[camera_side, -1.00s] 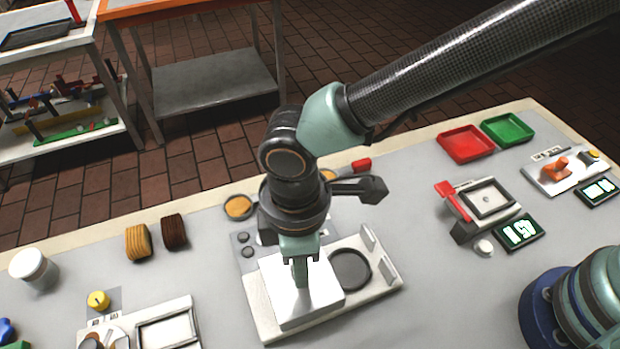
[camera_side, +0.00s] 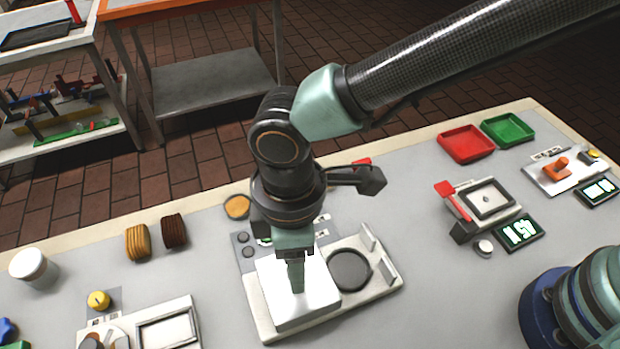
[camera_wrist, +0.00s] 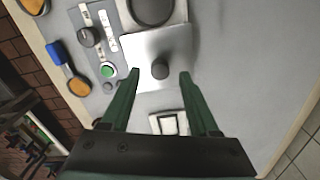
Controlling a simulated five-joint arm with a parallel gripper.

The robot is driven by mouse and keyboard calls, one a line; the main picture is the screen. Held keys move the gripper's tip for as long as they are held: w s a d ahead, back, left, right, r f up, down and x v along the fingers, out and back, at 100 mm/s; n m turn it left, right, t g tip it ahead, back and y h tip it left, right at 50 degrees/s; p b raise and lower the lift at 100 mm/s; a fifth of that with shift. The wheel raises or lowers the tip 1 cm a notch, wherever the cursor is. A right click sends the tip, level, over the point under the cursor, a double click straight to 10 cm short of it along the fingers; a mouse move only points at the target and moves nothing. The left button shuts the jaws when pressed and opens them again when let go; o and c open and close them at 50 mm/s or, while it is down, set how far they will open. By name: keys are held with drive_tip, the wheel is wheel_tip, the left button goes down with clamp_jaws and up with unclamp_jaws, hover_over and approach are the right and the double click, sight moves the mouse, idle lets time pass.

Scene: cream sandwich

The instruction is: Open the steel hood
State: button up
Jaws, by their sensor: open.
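The steel hood (camera_side: 322,292) is a pale square box lid lying flat on the left part of a white base (camera_side: 380,288). A bare dark round plate (camera_side: 348,269) is beside it. In the wrist view the hood (camera_wrist: 140,48) has a short dark knob (camera_wrist: 160,69) on top. My gripper (camera_side: 297,291) is over the hood, and its fingers hide the knob in the side view. In the wrist view my gripper (camera_wrist: 160,75) is open, one finger on each side of the knob, with gaps showing. I cannot tell the height of the fingertips above the hood.
Behind the base are dark knobs (camera_side: 243,238) and a green button (camera_wrist: 107,70). A ladle-like tool (camera_wrist: 78,87) with a blue handle lies nearby. A red-handled press (camera_side: 455,203) and red (camera_side: 466,144) and green (camera_side: 508,129) trays are at right. Brown cookie stacks (camera_side: 174,232) are at left.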

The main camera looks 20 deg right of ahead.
wheel_tip(320, 180, up, 10)
drive_tip(key=shift+r, duration=0.25)
idle(0.3)
drive_tip(key=w+d+r+m+t+y, duration=0.1)
drive_tip(key=w+d+r+m, duration=0.25)
drive_tip(key=d, duration=0.65)
drive_tip(key=w+d+r+m+t, duration=0.15)
drive_tip(key=w+d+m, duration=0.3)
drive_tip(key=d, duration=0.45)
drive_tip(key=s+d+m+t, duration=0.1)
drive_tip(key=d+m, duration=0.2)
drive_tip(key=d, duration=0.6)
drive_tip(key=s+d+m+t+h, duration=0.1)
drive_tip(key=d+m, duration=0.3)
drive_tip(key=d, duration=0.6)
drive_tip(key=shift+s+f+t, duration=0.25)
drive_tip(key=shift+f+t, duration=0.15)
drive_tip(key=shift+t, duration=0.15)
